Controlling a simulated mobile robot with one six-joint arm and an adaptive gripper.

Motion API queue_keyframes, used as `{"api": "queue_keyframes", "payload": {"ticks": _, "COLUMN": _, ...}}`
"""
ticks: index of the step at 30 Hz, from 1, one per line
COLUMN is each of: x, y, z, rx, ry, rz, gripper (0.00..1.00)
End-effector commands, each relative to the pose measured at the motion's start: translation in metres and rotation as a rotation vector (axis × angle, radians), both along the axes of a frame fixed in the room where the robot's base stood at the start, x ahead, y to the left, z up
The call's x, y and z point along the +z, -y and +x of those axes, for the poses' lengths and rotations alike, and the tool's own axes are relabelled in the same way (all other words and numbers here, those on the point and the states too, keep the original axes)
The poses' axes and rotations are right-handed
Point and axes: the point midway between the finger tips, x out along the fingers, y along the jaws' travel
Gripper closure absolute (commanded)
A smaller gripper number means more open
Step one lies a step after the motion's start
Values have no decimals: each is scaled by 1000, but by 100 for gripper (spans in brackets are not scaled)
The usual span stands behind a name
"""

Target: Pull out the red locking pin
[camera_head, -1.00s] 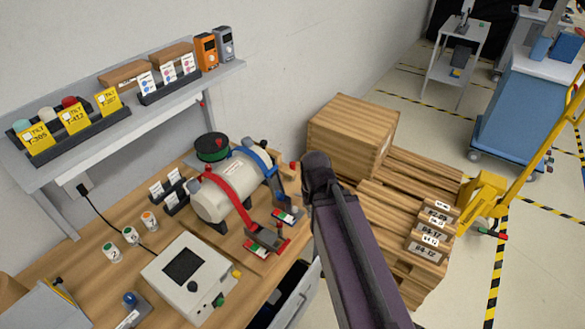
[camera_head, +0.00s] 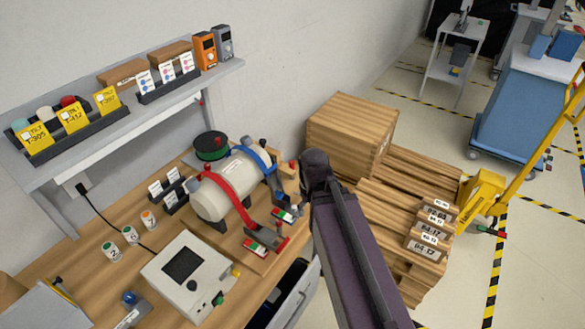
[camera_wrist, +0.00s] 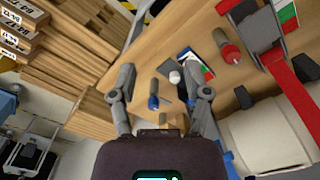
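In the wrist view a short pin with a red end (camera_wrist: 231,54) and grey body lies to the upper right of my gripper (camera_wrist: 162,97). It is beside the red strap and its clamp (camera_wrist: 262,25). A similar pin with a blue end (camera_wrist: 153,101) shows between the fingers, apparently beyond them. My gripper is open, with fingers spread and nothing seen held. In the head view my gripper (camera_head: 312,165) is right of the cream tank (camera_head: 222,197); its fingers are mostly hidden by my wrist. I cannot make out the red-ended pin clearly there.
A red strap (camera_head: 220,187) and a blue strap (camera_head: 257,155) cross the tank. A grey-white box with a screen (camera_head: 188,277) stands in front of it. A wooden crate (camera_head: 350,133) and stacked planks (camera_head: 400,180) are behind and right of my gripper. An open drawer (camera_head: 296,296) is below.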

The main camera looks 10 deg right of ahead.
Motion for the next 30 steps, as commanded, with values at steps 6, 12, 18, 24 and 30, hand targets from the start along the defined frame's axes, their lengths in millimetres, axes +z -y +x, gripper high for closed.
{"api": "queue_keyframes", "payload": {"ticks": 6, "x": 3, "y": 0, "z": 18, "rx": 135, "ry": 0, "rz": 0, "gripper": 34}}
{"api": "queue_keyframes", "payload": {"ticks": 12, "x": 6, "y": 0, "z": 40, "rx": 336, "ry": 0, "rz": 0, "gripper": 34}}
{"api": "queue_keyframes", "payload": {"ticks": 18, "x": 9, "y": 0, "z": 64, "rx": 556, "ry": -1, "rz": 0, "gripper": 34}}
{"api": "queue_keyframes", "payload": {"ticks": 24, "x": 13, "y": 0, "z": 88, "rx": 776, "ry": -1, "rz": 0, "gripper": 34}}
{"api": "queue_keyframes", "payload": {"ticks": 30, "x": 16, "y": 0, "z": 111, "rx": 996, "ry": 0, "rz": 0, "gripper": 34}}
